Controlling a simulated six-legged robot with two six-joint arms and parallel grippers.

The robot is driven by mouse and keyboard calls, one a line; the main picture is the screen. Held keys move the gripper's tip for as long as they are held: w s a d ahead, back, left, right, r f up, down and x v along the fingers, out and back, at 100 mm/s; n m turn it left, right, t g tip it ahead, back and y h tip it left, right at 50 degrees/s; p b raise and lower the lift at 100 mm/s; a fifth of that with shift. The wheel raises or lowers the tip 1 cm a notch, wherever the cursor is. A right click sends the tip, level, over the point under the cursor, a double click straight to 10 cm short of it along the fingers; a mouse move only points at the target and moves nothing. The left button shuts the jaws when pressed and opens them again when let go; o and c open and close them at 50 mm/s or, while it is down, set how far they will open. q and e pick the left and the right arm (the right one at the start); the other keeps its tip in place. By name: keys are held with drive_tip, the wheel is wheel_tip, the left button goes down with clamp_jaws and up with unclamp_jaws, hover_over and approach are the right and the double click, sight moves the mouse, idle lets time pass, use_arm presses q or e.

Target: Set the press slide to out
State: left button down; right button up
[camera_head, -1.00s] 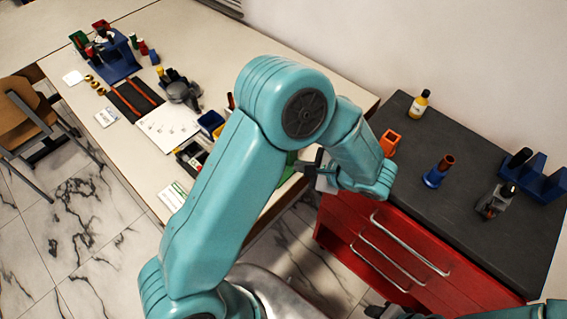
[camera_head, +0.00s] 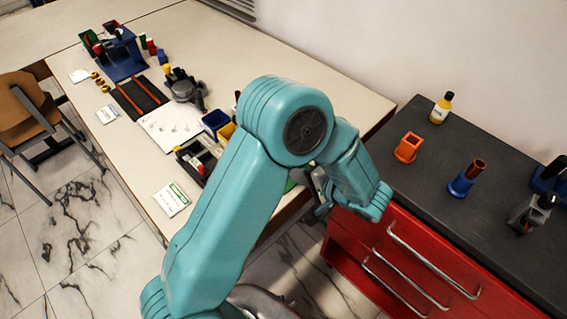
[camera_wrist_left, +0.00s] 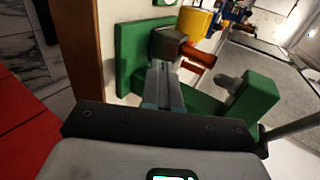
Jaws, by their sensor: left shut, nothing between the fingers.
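In the left wrist view a green fixture (camera_wrist_left: 131,58) stands on the cream table, with a dark grey-brown block (camera_wrist_left: 172,43) and a red-brown rod (camera_wrist_left: 200,52). A second green block (camera_wrist_left: 253,101) with a grey rounded knob (camera_wrist_left: 229,81) is to its right. I cannot tell which part is the press slide. My left gripper (camera_wrist_left: 165,68) is shut and empty, its tips close to the dark block; contact is unclear. In the head view the left gripper (camera_head: 319,186) is at the table's right end, and the arm hides most of the fixture. My right gripper is out of view.
A red drawer cabinet (camera_head: 405,265) with a dark top stands right of the table. On it are an orange holder (camera_head: 408,147), a yellow bottle (camera_head: 441,107) and a blue holder (camera_head: 462,182). Bins (camera_head: 214,122) and a white sheet (camera_head: 168,128) lie on the table.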

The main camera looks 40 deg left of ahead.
use_arm(q)
drive_tip(key=a, duration=0.4)
drive_tip(key=a+f+p, duration=0.1)
drive_tip(key=a, duration=0.1)
drive_tip(key=shift+w, duration=0.15)
drive_tip(key=shift+f, duration=0.1)
drive_tip(key=shift+a+f+b, duration=0.1)
drive_tip(key=shift+a+b, duration=0.2)
drive_tip(key=shift+b, duration=0.1)
drive_tip(key=shift+w+a+f+b, duration=0.1)
drive_tip(key=shift+w+a+b, duration=0.05)
drive_tip(key=shift+a+b, duration=0.75)
drive_tip(key=shift+a+r, duration=0.1)
drive_tip(key=shift+r, duration=0.15)
